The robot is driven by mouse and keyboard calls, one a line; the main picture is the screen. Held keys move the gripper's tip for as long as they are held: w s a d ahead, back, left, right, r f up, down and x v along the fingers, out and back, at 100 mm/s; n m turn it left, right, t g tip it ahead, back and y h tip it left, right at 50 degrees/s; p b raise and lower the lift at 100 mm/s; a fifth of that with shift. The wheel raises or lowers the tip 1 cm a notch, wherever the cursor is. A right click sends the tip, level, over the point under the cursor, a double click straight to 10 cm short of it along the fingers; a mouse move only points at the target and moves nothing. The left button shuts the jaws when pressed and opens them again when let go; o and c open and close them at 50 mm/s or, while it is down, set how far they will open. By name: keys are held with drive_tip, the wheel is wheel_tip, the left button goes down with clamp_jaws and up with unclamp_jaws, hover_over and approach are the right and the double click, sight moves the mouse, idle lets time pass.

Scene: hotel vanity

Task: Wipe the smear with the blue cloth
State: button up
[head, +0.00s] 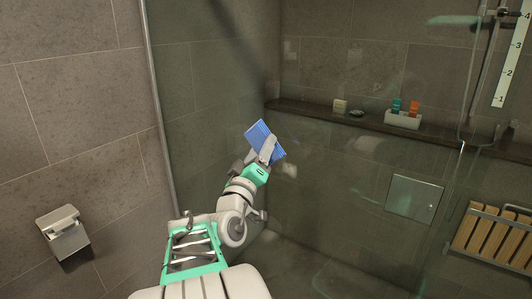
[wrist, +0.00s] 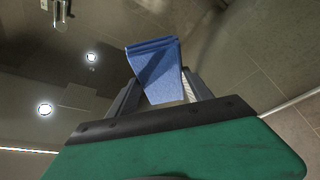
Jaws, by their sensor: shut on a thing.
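The blue cloth (head: 258,134) is a folded pad. My gripper (head: 266,152) is shut on it and holds it up and tilted in front of the glass panel (head: 330,215). In the wrist view the cloth (wrist: 155,62) stands out beyond the fingers, clamped between them. I cannot tell whether the cloth touches the glass. A faint pale patch (head: 290,170) shows just right of and below the gripper, and more pale marks show higher up on the right; I cannot tell which is the smear and which are reflections.
Behind the glass a ledge (head: 330,114) carries a white caddy (head: 403,120) with two bottles, a dark dish (head: 357,113) and a pale block (head: 340,105). A slatted wooden seat (head: 490,238) is at the right. A paper holder (head: 63,234) is on the left wall.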

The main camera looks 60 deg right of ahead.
drive_tip(key=shift+w+a+f+b, duration=0.15)
drive_tip(key=shift+a+b, duration=0.1)
drive_tip(key=shift+a, duration=0.25)
drive_tip(key=shift+w+a+b, duration=0.1)
drive_tip(key=shift+a+b, duration=0.15)
drive_tip(key=shift+a, duration=0.6)
drive_tip(key=shift+w+a+b, duration=0.2)
drive_tip(key=shift+a+b, duration=0.9)
drive_tip(key=shift+a, duration=0.3)
drive_tip(key=shift+w, duration=0.1)
